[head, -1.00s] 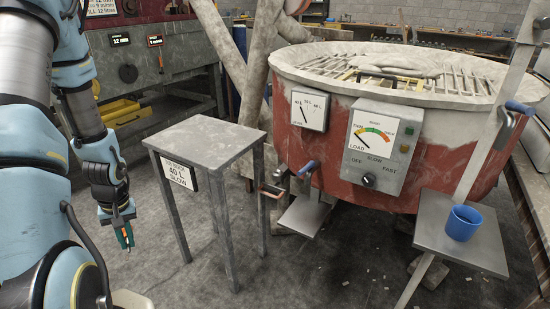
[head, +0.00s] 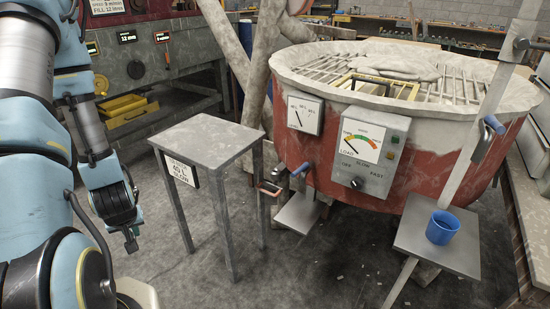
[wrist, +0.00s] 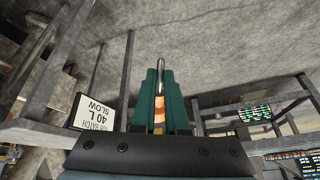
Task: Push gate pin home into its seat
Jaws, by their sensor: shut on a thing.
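My gripper (head: 131,240) hangs low at the left in the head view, left of the grey stand and well apart from the red mixer. In the wrist view its teal fingers (wrist: 160,100) are shut on a gate pin (wrist: 160,68), which has a rounded grey metal tip and an orange and pale part between the fingers. The pin points away from the gripper and touches nothing else that I can see. I cannot make the pin out in the head view. The red mixer drum (head: 430,175) stands at the right. I cannot identify the pin's seat.
The grey stand (head: 208,138) with a "40 L" sign (head: 180,172) is between my arm and the mixer. An orange-brown handle (head: 269,188) and a blue-gripped lever (head: 302,168) sit by the mixer's left side. A blue cup (head: 442,228) rests on a grey shelf (head: 410,245).

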